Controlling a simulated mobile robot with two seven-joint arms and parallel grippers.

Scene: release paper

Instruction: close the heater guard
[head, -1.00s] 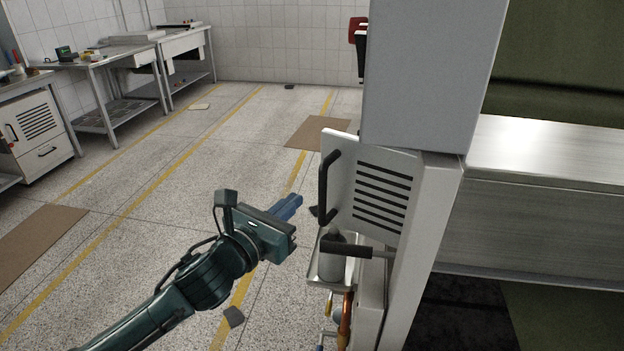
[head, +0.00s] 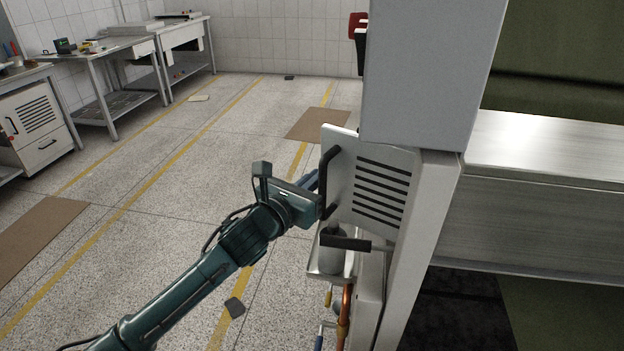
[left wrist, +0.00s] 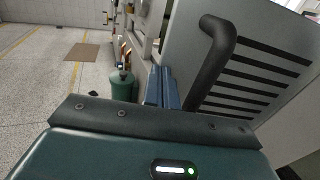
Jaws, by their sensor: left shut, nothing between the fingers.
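The heater guard (head: 378,190) is a white slotted door panel standing swung out from the grey machine frame. A black bar handle (head: 331,180) sits near its free left edge. My left gripper (head: 312,178) is beside this edge in the head view, its blue fingertips partly hidden behind the handle and guard. In the left wrist view, my shut, empty left fingers (left wrist: 163,88) are just left of the black handle (left wrist: 215,62) and the slotted guard (left wrist: 258,70). I cannot tell whether they touch the guard. My right gripper is not in view.
A black lever (head: 346,243) and a small metal shelf (head: 328,268) with a bottle are below the guard. Orange piping (head: 344,312) hangs under it. A green canister (left wrist: 123,86) shows in the left wrist view.

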